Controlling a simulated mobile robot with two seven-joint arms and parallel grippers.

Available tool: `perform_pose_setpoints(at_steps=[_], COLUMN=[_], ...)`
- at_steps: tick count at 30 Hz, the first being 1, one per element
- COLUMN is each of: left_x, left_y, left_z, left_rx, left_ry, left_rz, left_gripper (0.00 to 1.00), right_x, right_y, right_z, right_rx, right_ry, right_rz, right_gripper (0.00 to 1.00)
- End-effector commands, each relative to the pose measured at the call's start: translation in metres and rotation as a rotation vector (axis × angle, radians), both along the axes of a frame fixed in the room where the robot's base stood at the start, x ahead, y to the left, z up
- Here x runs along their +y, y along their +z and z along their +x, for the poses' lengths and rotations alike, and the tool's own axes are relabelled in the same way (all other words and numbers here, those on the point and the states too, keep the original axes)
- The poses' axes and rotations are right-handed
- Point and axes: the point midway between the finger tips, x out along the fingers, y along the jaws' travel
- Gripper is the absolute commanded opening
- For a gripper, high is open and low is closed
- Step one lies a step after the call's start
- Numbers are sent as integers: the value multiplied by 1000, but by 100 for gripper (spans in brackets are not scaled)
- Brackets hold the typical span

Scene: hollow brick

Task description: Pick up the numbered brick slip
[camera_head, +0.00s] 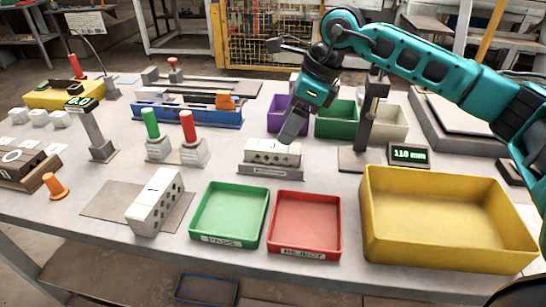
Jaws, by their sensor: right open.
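My right gripper (292,128) points down and is open, its dark fingers just above a white brick with dark holes (272,153). That brick lies flat on a grey stand with a label plate (271,171). Whether the fingers touch its back edge I cannot tell. A second white holed brick (155,203) stands tilted in the view on a grey mat at the front left, with a dark mark on top. Which piece is the numbered brick slip I cannot tell, as the marks are too small. My left gripper is not in view.
A green tray (229,240), a red tray (304,248) and a large yellow bin (447,255) line the front. Purple (287,122) and green bins (335,130) stand behind the gripper. Green (151,124) and red-handled tools (188,127) stand left of the stand. A gauge post (370,125) rises right.

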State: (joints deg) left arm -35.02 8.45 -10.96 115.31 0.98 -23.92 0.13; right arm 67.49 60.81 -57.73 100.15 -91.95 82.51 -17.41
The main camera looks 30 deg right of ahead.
Motion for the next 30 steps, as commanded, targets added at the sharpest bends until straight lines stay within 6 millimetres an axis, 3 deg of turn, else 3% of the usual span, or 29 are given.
perform_pose_setpoints(at_steps=[16,30], left_x=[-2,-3], left_y=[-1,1], left_z=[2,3], left_rx=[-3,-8], left_ry=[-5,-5], left_rz=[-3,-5], left_gripper=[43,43], right_x=[24,25], right_y=[-55,-60], right_z=[16,17], right_rx=[1,-1], right_ry=[1,0], right_rz=[2,2], right_gripper=[72,72])
